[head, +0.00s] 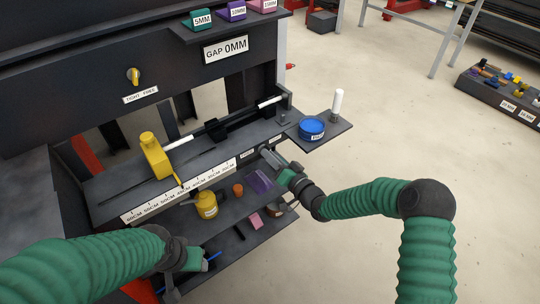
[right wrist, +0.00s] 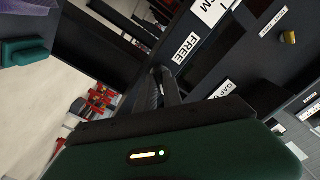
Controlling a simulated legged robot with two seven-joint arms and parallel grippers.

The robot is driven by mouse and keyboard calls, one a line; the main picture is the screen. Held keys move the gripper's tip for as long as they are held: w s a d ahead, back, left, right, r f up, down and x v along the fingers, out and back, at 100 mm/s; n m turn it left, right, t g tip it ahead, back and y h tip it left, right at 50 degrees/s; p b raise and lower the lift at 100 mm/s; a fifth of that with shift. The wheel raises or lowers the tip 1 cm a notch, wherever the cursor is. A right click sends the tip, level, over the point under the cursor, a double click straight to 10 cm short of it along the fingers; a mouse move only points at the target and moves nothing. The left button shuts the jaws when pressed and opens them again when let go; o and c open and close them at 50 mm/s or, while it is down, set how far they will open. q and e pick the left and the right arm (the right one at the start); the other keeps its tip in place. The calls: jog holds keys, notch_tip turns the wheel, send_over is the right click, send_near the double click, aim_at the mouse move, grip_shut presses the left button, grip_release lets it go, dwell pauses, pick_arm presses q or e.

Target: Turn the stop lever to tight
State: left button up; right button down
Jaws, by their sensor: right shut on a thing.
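My right gripper (head: 270,156) is at the front edge of the machine's bench, by two small white labels. In the right wrist view its fingers (right wrist: 158,88) are closed around a dark, slim part beside a label reading FREE (right wrist: 186,47). I take this part for the stop lever; the fingers mostly hide it, so its exact angle cannot be told. The yellow stop (head: 155,158) stands on the bench behind the centimetre ruler (head: 180,190). My left gripper (head: 197,260) hangs low at the left, away from the lever; its jaws are not clear.
A yellow knob (head: 134,76) sits on the back panel above a TIGHT FREE label. A blue round container (head: 311,127) and a white post (head: 337,101) stand on a side shelf. A yellow oil can (head: 205,205) and an orange cup (head: 238,190) sit on the lower shelf.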

jog(key=shift+w+d+r+m, duration=0.15)
jog(key=shift+w+r+m, duration=0.15)
jog(key=shift+m, duration=0.1)
jog(key=c, duration=1.8)
grip_release()
jog(key=o, duration=0.3)
jog(key=shift+s+f, duration=0.1)
jog(key=shift+f, duration=0.15)
jog(key=shift+s, duration=0.1)
jog(key=p+v, duration=0.1)
jog(key=v, duration=1.5)
jog(key=shift+s+d+p, duration=0.25)
jog(key=shift+s+p, duration=0.05)
jog(key=shift+p, duration=0.1)
